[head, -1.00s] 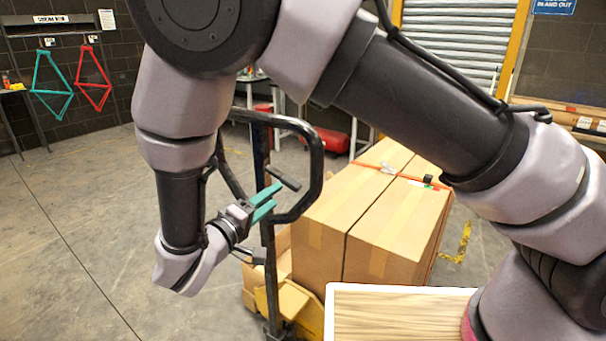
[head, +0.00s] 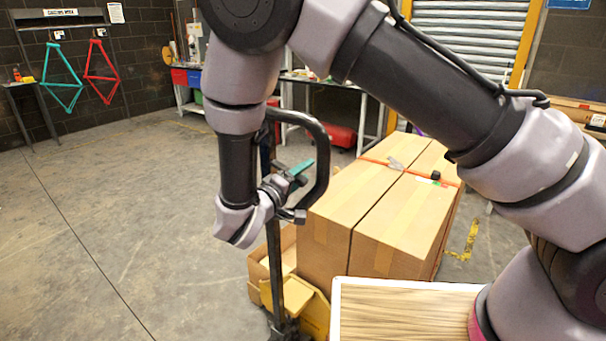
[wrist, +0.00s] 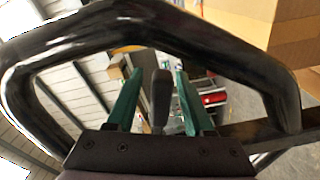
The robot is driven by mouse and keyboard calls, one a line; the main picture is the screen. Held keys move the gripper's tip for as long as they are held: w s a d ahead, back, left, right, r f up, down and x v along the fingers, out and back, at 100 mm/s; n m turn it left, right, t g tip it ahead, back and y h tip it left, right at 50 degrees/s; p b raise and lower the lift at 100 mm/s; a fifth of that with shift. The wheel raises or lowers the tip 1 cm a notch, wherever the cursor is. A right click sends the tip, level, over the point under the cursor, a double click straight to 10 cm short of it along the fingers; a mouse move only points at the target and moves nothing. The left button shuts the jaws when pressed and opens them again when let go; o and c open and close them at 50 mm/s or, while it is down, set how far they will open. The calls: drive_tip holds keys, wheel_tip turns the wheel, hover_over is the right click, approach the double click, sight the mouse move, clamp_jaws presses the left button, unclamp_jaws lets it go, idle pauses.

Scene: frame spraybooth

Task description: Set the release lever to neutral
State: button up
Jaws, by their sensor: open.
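The release lever (wrist: 160,94) is a dark grip inside the black handle loop of a yellow pallet truck. In the wrist view it stands between the two green fingers of my gripper (wrist: 158,90), with a gap on each side. The black handle loop (wrist: 150,18) arches around the fingers. In the head view my gripper (head: 302,168) is at the handle loop (head: 322,160), and the fingers point into it. The fingers are apart. The lever is mostly hidden behind the gripper in the head view, so its exact position cannot be told.
Large taped cardboard boxes (head: 385,210) stand on the yellow pallet truck (head: 300,300), right beside the handle. A wood-topped surface with a white rim (head: 400,283) is at the front. Open concrete floor (head: 100,230) lies to the left.

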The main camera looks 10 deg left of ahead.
clamp_jaws()
idle(1.4)
